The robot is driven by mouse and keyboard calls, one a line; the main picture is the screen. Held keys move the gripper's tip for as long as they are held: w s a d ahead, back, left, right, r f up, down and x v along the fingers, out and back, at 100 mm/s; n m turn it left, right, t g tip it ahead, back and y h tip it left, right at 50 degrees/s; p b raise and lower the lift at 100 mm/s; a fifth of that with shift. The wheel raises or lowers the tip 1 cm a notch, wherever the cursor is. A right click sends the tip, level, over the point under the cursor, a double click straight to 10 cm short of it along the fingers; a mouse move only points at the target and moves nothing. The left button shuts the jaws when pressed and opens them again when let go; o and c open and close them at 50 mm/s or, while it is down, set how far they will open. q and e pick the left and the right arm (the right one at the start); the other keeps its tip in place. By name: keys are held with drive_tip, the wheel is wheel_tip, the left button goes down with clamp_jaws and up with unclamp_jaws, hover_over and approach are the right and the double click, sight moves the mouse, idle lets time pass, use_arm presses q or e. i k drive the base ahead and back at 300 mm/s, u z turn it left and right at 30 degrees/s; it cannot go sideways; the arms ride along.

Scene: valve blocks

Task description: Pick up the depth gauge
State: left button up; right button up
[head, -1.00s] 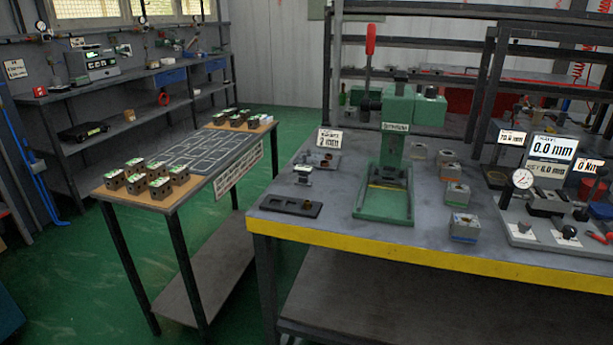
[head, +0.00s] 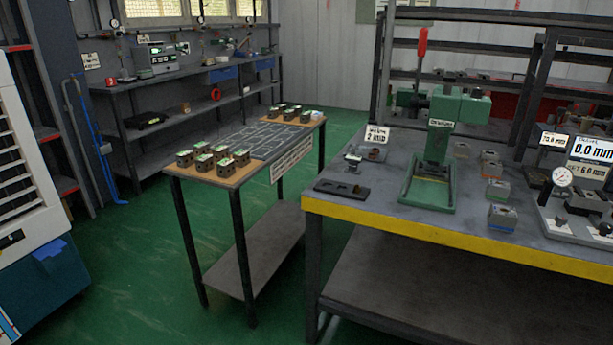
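I cannot tell for certain which item is the depth gauge. A round white dial gauge (head: 562,178) stands upright on a grey plate (head: 562,226) at the right end of the yellow-edged workbench (head: 420,225). A display reading 0.0 mm (head: 592,150) stands behind it, cut by the right picture edge. Small items on that plate are too small to make out. Neither of my grippers is in view.
A green press (head: 437,150) stands on the workbench, with several small blocks to its right and a dark tray (head: 342,189) to its left. A lower table (head: 245,155) holds several dark blocks. A white machine (head: 35,180) stands at far left. Green floor (head: 140,240) is open between.

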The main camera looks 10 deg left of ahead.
sight(354, 160)
drive_tip(key=u, duration=0.35)
drive_tip(key=k, duration=0.6)
drive_tip(key=z, duration=0.75)
drive_tip(key=i, duration=1.05)
drive_tip(key=u, duration=0.4)
drive_tip(key=i, duration=0.9)
drive_tip(key=u, duration=0.95)
